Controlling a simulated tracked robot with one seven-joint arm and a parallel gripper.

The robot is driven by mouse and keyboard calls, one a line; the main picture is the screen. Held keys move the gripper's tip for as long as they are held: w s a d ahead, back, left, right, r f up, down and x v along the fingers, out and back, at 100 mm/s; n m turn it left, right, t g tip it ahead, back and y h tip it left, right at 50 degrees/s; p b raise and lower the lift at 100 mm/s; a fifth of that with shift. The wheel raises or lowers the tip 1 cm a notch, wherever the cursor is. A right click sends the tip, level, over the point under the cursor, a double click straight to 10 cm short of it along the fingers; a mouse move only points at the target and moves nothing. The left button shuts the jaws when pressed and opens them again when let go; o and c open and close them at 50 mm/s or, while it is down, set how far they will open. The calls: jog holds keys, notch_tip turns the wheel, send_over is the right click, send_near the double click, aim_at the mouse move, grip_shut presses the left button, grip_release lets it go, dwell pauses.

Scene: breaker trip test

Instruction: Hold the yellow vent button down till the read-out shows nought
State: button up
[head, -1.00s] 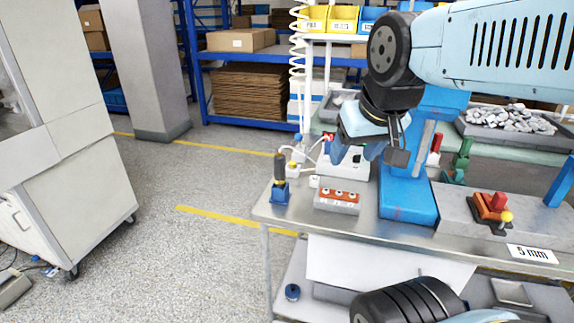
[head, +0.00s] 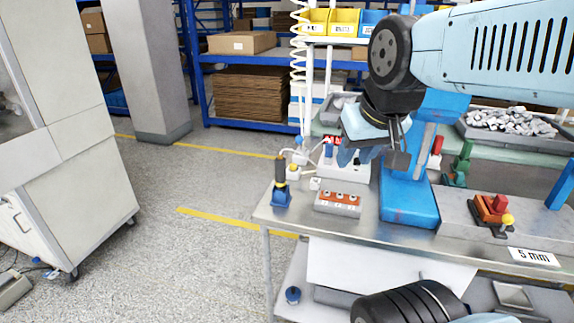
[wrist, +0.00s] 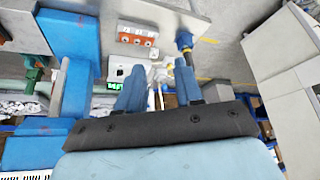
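A small white fitting with a yellow top (head: 293,168), which looks like the yellow vent button, stands on the left of the bench in the head view. A white box (head: 356,170) stands to its right, partly hidden by my gripper. In the wrist view a small lit green read-out (wrist: 114,86) shows on the white box; its figures are too small to read. My gripper (wrist: 160,80) is open, its two blue fingers apart with nothing held between them. In the head view my gripper (head: 357,157) hangs in front of the white box, right of the yellow top and apart from it.
A grey box with an orange face and several buttons (head: 339,201) sits at the bench front. A blue-based tool with a dark handle (head: 281,190) stands at the left edge. A blue upright stand (head: 408,200) and a red clamp with a yellow knob (head: 492,211) are to the right.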

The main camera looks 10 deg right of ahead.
grip_shut()
dwell(1.3)
